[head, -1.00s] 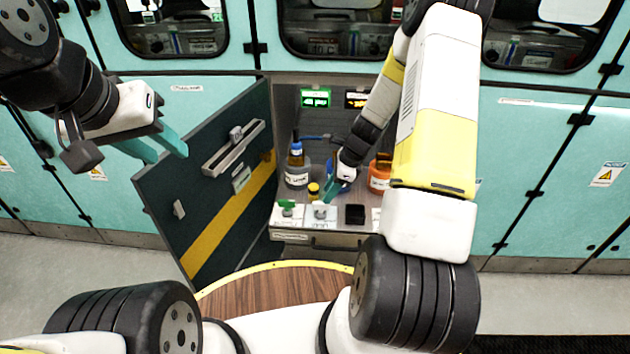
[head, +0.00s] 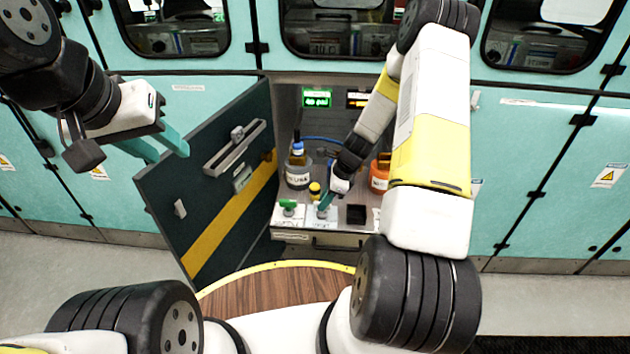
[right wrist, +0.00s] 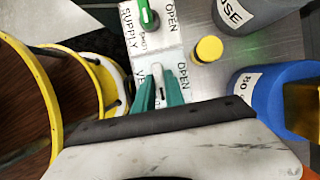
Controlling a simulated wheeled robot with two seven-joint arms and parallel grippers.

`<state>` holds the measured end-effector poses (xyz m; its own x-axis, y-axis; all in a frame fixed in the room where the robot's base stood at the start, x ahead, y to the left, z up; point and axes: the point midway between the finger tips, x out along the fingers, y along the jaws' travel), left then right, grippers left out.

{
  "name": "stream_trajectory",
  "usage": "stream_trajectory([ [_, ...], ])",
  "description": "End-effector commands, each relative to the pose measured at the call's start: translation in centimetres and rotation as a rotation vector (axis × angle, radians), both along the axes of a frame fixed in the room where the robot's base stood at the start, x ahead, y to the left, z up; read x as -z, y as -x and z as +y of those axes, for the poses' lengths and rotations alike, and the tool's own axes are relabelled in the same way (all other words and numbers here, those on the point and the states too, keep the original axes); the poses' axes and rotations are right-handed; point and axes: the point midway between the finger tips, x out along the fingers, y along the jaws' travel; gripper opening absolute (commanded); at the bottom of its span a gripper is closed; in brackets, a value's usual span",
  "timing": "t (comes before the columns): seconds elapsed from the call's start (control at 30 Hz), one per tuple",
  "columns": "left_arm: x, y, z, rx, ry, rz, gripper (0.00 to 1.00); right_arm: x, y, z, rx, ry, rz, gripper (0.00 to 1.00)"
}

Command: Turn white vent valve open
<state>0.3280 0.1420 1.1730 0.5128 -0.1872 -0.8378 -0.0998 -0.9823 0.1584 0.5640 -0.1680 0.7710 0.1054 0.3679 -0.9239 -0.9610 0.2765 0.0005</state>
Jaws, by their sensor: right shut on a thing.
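The white vent valve (right wrist: 160,94) sits on a labelled plate with OPEN printed to its right in the right wrist view. My right gripper (right wrist: 160,92) is shut on its white handle, with a teal finger on each side. In the head view my right gripper (head: 324,205) is down at the white valve plate, covering most of the valve. The handle's exact angle is partly hidden by the fingers. My left gripper (head: 165,146) is open and empty, in front of the cabinet doors at the left.
A green supply valve (head: 288,206) sits left of the vent valve. A yellow-capped item (head: 315,189) stands just behind. A labelled bottle (head: 297,176), an orange container (head: 379,176) and a black block (head: 355,214) are nearby. The open dark door (head: 215,190) bounds the left side.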

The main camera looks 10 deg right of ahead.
Motion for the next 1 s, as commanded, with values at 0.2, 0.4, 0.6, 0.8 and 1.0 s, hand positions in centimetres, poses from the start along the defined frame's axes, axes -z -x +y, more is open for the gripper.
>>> stream_trajectory([
  [0.2, 0.0, 0.0, 0.0, 0.0, 0.0, 0.0, 0.36, -0.03, -0.06, -0.02, -0.018, 0.001, -0.002, 0.0],
  [0.4, 0.0, 0.0, 0.0, 0.0, 0.0, 0.0, 0.36, -0.05, -0.16, 0.0, -0.097, 0.001, -0.002, 0.0],
  [0.6, 0.0, 0.0, 0.0, 0.0, 0.0, 0.0, 0.36, -0.04, -0.27, 0.0, -0.246, 0.001, -0.002, 0.0],
  [0.8, 0.0, 0.0, 0.0, 0.0, 0.0, 0.0, 0.36, -0.06, -0.39, 0.03, -0.434, 0.001, -0.001, 0.0],
  [1.0, 0.0, 0.0, 0.0, 0.0, 0.0, 0.0, 0.36, -0.05, -0.5, 0.07, -0.625, 0.0, -0.001, 0.0],
])
